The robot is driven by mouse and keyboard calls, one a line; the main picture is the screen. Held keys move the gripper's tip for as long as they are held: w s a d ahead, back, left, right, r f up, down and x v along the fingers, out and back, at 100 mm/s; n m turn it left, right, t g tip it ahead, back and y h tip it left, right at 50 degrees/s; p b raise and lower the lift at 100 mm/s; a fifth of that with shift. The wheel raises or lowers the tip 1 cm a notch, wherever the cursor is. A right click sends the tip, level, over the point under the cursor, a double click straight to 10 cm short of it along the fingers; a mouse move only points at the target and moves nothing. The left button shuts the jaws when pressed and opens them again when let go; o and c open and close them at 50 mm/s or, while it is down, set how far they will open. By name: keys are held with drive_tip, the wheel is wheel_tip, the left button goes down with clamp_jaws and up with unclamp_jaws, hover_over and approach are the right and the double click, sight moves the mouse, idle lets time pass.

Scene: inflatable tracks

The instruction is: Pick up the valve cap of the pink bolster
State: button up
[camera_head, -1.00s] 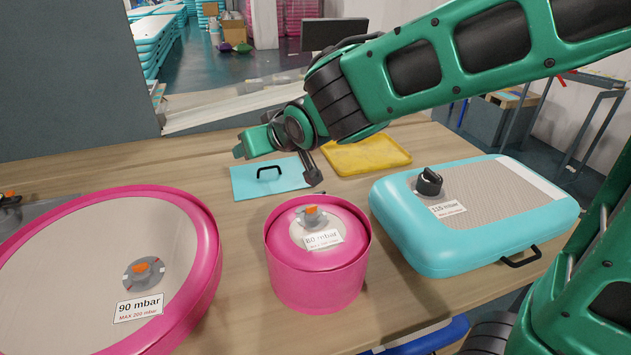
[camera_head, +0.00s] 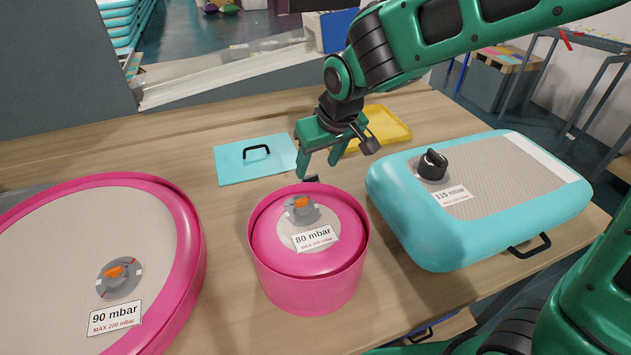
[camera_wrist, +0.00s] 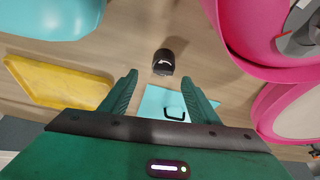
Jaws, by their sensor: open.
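The pink bolster (camera_head: 306,278), a short drum labelled 80 mbar, stands in the middle of the table. Its grey valve with an orange centre (camera_head: 300,204) is on top. A small black valve cap (camera_head: 311,179) lies on the table just behind the bolster, partly hidden by its rim in the head view. In the wrist view the black cap (camera_wrist: 164,62) shows whole, with a white mark. My gripper (camera_head: 317,168) points down over it, open and empty. In the wrist view the fingertips (camera_wrist: 160,77) stand either side of the cap's line, with the cap just beyond them.
A large pink disc (camera_head: 60,235) lies at left and a turquoise cushion (camera_head: 415,220) with a black-capped valve (camera_head: 432,164) at right. Behind are a turquoise lid (camera_head: 235,170) and a yellow tray (camera_head: 391,124). Bare table surrounds the cap's far side.

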sight(312, 176)
drive_tip(key=shift+a+x, duration=0.15)
drive_tip(key=shift+x, duration=1.6)
drive_tip(key=shift+a+x, duration=0.1)
drive_tip(key=shift+x, duration=1.65)
drive_tip(key=shift+s, duration=0.1)
drive_tip(key=c, duration=1.1)
